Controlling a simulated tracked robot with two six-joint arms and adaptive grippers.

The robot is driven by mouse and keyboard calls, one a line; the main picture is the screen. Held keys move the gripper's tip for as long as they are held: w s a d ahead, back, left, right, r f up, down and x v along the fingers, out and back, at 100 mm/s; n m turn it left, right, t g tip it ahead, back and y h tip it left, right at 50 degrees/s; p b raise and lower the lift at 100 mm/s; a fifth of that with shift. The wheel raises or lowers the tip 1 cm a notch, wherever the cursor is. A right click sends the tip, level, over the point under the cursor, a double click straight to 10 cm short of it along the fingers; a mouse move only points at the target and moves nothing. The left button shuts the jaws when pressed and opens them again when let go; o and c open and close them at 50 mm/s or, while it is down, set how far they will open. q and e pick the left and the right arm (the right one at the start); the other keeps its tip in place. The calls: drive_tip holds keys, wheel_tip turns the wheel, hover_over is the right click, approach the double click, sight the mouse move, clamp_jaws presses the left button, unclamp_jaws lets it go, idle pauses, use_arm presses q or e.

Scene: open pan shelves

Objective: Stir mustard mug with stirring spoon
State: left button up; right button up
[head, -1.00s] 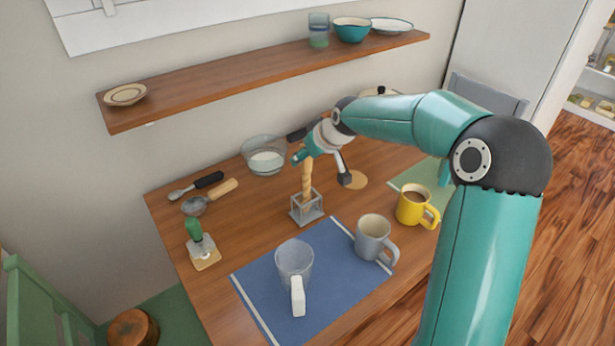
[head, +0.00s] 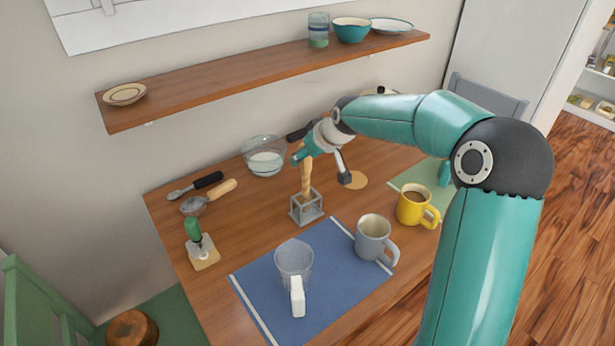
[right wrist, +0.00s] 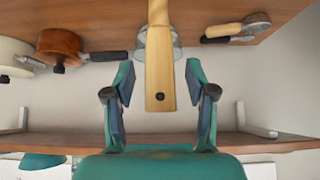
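The mustard mug (head: 411,208) stands upright on the right of the table, with brown liquid inside. The stirring spoon (head: 306,180) stands in a small square wire holder (head: 307,207), its wooden handle up; its lower end is hidden. My right gripper (head: 314,150) is at the top of the handle in the head view. In the right wrist view my right gripper (right wrist: 160,82) is open, with the handle (right wrist: 159,65) between its fingers and a gap on each side. My left gripper is not in view.
A grey mug (head: 372,238) and a clear mug (head: 294,263) stand on a blue mat (head: 345,292). A glass bowl (head: 265,157) is behind the holder. A wall shelf (head: 250,80) hangs above.

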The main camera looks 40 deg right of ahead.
clamp_jaws()
drive_tip(key=shift+r, duration=0.2)
drive_tip(key=shift+r+p, duration=0.7)
drive_tip(key=shift+r, duration=0.15)
idle(0.4)
drive_tip(key=shift+r, duration=0.15)
